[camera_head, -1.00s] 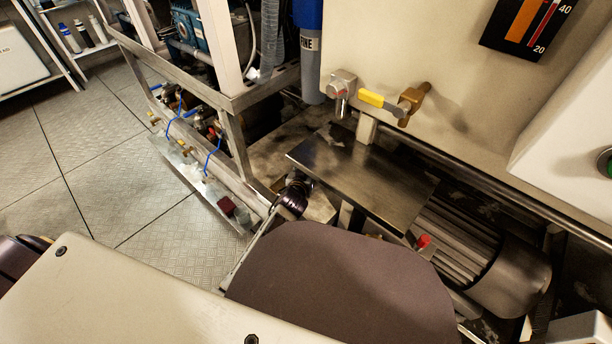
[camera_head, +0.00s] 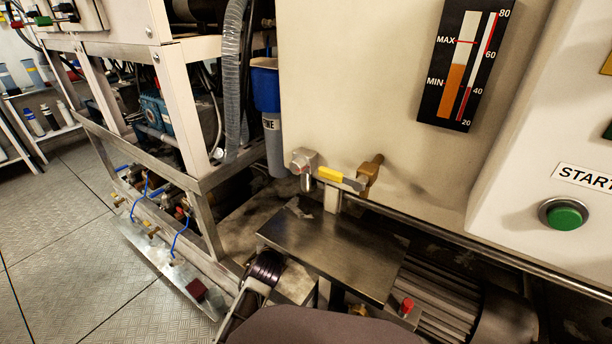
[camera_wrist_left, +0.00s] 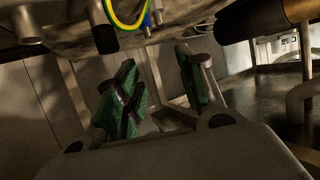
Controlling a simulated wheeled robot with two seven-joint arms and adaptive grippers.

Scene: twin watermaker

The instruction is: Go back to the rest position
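My left gripper (camera_wrist_left: 160,92) shows in the left wrist view. Its two green-padded fingers are apart, with nothing between them. It is under a metal surface with fittings and a yellow-green cable (camera_wrist_left: 124,20), close to the frame in the picture. In the head view, neither gripper's fingers show. A dark rounded part of mine fills the bottom middle, in front of the metal shelf plate. The right gripper is in neither view.
A metal plate (camera_head: 325,250) juts out below a yellow-handled valve (camera_head: 331,174). A ribbed motor (camera_head: 440,305) lies at lower right. A white-framed machine (camera_head: 105,75) stands left. A green start button (camera_head: 564,217) and level gauge (camera_head: 463,65) are on the right. Floor (camera_head: 60,225) is clear at left.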

